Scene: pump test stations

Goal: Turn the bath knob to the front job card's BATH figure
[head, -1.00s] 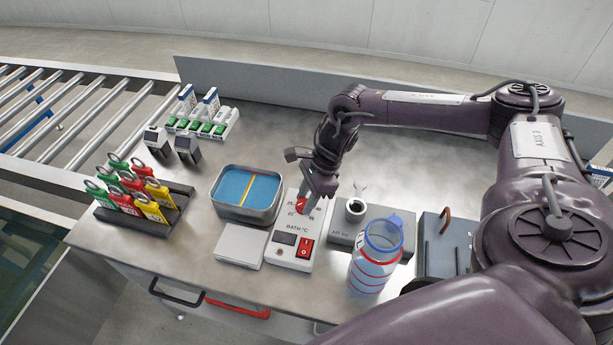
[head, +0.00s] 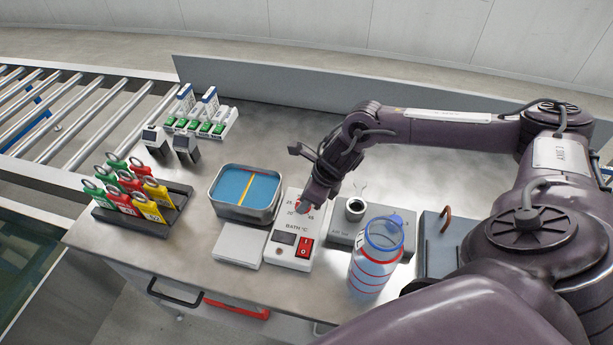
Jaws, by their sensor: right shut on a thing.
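The bath control box (head: 291,249) is white, with "BATH °C" lettering, a dark display and a red switch (head: 304,247). Its red knob (head: 301,205) is at the far end with small figures around it, mostly hidden by my right gripper. My right gripper (head: 304,204) points down and is shut on the knob. The bath (head: 217,205) is a metal tray of blue liquid with a yellow strip, left of the box. The front job card cannot be told apart; coloured tags (head: 153,210) stand in a dark rack at the left. My left gripper is not in view.
A clear bottle with red bands (head: 372,262) stands right of the box. A grey block with a round port (head: 340,230) is behind it. A white pad (head: 239,246) lies left of the box. Boxes and green vials (head: 204,124) stand at the back left. The back middle table is clear.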

